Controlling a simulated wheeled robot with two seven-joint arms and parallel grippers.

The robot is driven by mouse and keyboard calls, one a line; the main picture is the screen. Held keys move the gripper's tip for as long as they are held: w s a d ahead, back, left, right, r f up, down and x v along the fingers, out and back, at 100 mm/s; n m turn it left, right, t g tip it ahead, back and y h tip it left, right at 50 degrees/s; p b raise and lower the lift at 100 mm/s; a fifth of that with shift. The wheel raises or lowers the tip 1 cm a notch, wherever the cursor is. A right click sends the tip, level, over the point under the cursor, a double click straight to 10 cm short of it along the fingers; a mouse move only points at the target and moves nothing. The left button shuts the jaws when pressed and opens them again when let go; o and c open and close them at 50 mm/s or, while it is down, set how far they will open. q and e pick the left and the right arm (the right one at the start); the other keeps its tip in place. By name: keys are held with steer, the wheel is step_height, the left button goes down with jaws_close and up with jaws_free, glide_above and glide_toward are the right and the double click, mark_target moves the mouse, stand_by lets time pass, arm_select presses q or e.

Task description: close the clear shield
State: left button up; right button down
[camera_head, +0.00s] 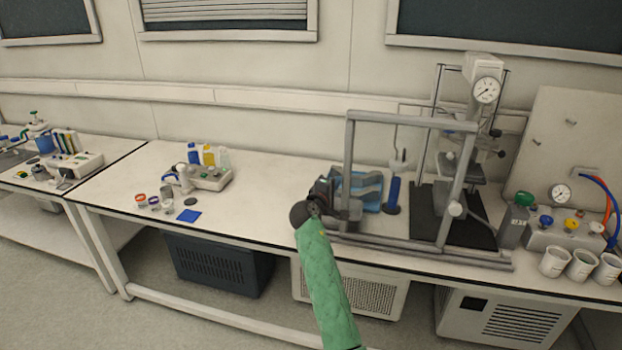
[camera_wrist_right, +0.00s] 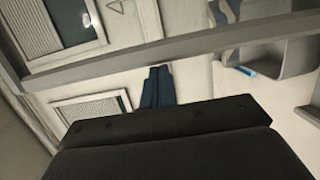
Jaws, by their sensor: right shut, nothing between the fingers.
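The clear shield (camera_head: 411,119) shows as a grey frame with a top bar and two side posts, standing over the bench around the press area. Its pane is too clear to make out. A grey bar, apparently part of this frame, crosses the right wrist view (camera_wrist_right: 180,45). My right gripper (camera_head: 350,204) is at the lower left of the frame, close to its left post; whether it touches is unclear. Its dark fingers show shut and empty in the wrist view (camera_wrist_right: 158,85). My left gripper is not in view.
Behind the frame stand a press with a round gauge (camera_head: 486,90), a blue tray (camera_head: 368,207) and a blue cylinder (camera_head: 393,194). White cups (camera_head: 554,262) and a valve block (camera_head: 560,232) are at right. The bench (camera_head: 262,205) left of the frame has clear room.

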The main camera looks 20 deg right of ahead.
mark_target(415, 190)
steer(key=s+d+p, duration=0.1)
steer(key=s+d, duration=0.3)
steer(key=d, duration=0.2)
steer(key=s+d+p, duration=0.1)
steer(key=s+d, duration=0.3)
steer(key=d, duration=0.2)
steer(key=s+d+p, duration=0.1)
steer(key=s+d, duration=0.3)
steer(key=d, duration=0.3)
steer(key=shift+s, duration=0.4)
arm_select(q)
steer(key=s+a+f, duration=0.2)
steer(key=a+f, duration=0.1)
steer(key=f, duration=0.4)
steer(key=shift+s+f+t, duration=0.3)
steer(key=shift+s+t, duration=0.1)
arm_select(e)
steer(key=shift+s+d, duration=0.2)
steer(key=shift+d, duration=0.1)
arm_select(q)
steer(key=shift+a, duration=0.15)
